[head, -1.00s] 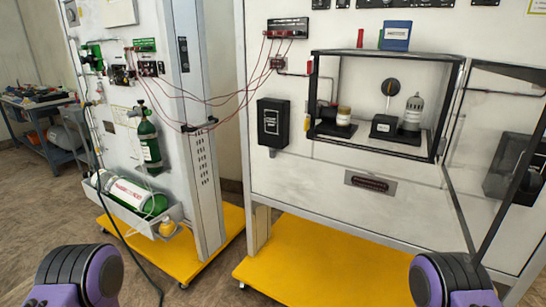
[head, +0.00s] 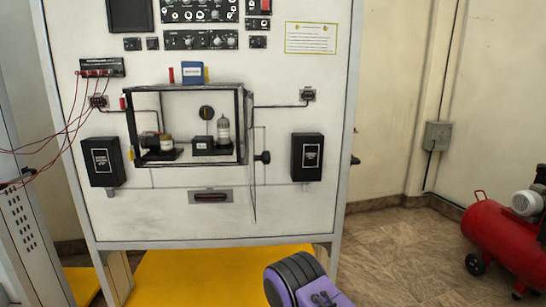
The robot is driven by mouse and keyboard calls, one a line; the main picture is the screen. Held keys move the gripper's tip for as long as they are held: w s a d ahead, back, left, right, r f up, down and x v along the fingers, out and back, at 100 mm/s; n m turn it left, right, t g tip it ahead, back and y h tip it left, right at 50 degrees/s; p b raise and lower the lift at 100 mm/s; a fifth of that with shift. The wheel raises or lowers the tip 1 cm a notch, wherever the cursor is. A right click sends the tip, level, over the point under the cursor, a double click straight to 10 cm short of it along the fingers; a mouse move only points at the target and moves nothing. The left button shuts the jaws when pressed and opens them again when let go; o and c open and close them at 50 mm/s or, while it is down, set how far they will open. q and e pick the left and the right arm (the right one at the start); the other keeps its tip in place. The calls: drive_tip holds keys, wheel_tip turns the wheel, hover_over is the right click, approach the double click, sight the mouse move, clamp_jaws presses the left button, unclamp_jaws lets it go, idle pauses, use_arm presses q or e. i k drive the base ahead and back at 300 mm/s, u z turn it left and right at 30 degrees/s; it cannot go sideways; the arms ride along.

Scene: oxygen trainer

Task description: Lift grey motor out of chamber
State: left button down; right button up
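The chamber (head: 240,100) is a black-framed box on the front of a white panel, in the middle left of the head view. Its glass door (head: 253,190) stands swung open at the right, seen almost edge-on. Inside at the right stands an upright grey cylinder (head: 223,132) with a narrower top, likely the grey motor. A small dark box (head: 203,144) and a round black disc (head: 206,113) are left of it. A dark cylindrical piece (head: 149,141) and a tan-and-white jar (head: 166,143) stand at the chamber's left. Neither gripper shows; only a purple-and-black link of mine is visible.
Black boxes (head: 102,162) (head: 307,157) hang either side of the chamber. A blue block (head: 193,72) stands on its top. The yellow base (head: 200,276) juts out below the panel. A red compressor (head: 505,235) stands at the right; the floor before it is clear.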

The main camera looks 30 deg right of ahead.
sight(223, 127)
drive_tip(key=u, duration=0.1)
drive_tip(key=k, duration=0.7)
drive_tip(key=z, duration=0.95)
drive_tip(key=i, duration=1.55)
drive_tip(key=z, duration=1.55)
drive_tip(key=k, duration=1)
drive_tip(key=u, duration=1.45)
